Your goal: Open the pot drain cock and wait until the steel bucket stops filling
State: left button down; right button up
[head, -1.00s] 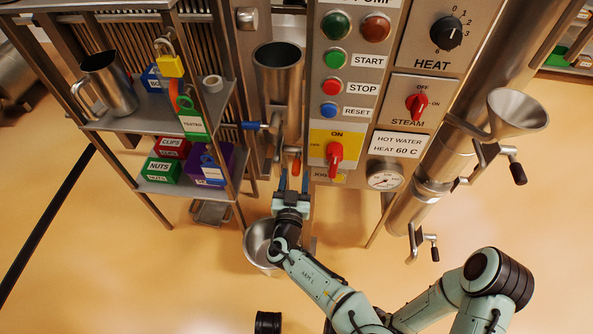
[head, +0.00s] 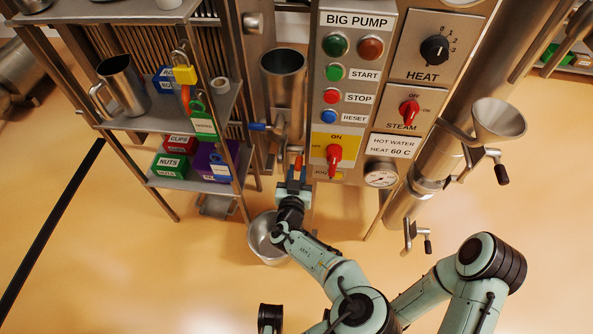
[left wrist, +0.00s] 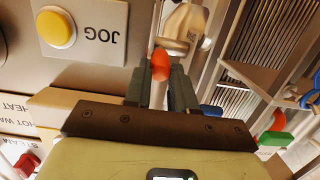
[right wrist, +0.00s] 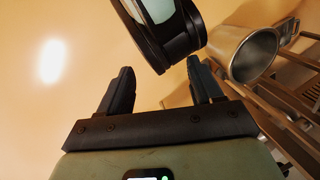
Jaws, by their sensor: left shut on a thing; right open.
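The steel pot (head: 283,80) is a tall open cylinder beside the control panel, with a blue-handled valve (head: 257,126) on its side. The drain cock's orange-red handle (head: 298,162) is below the pot; it also shows in the left wrist view (left wrist: 160,64). My left gripper (head: 295,176) is shut on this handle, its fingers on either side. The steel bucket (head: 262,236) stands on the floor below, partly hidden by my left arm. I cannot make out any stream or the level inside. My right gripper (right wrist: 159,66) is open and empty in the right wrist view.
The panel (head: 333,120) with buttons and red switches rises right of the pot. A shelf rack (head: 165,112) with a steel mug, padlock and small bins stands at left. A funnel (head: 498,122) and crank handles are at right. The floor in front is mostly clear.

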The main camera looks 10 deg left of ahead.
pick_arm(q)
jog(key=shift+w+r+g+p, duration=0.1)
jog(key=shift+r+g+p, duration=0.45)
jog(key=shift+p, duration=0.45)
jog(key=shift+f, duration=0.1)
pick_arm(e)
jog(key=shift+g+y, duration=0.3)
jog(key=shift+g, duration=0.5)
jog(key=s+r, duration=0.1)
jog(key=s+a+r, duration=0.1)
jog(key=s, duration=0.1)
jog(key=s+a+r, duration=0.1)
jog(key=shift+s+r, duration=0.15)
jog(key=shift+r, duration=0.15)
pick_arm(q)
jog(key=c, duration=0.9)
grip_release()
jog(key=shift+c, duration=0.2)
pick_arm(e)
jog(key=shift+d, duration=0.1)
pick_arm(q)
jog(key=p+v, duration=0.1)
jog(key=v, duration=1.2)
jog(key=shift+s, duration=0.2)
pick_arm(e)
jog(key=shift+s+r, duration=0.2)
jog(key=shift+r, duration=0.35)
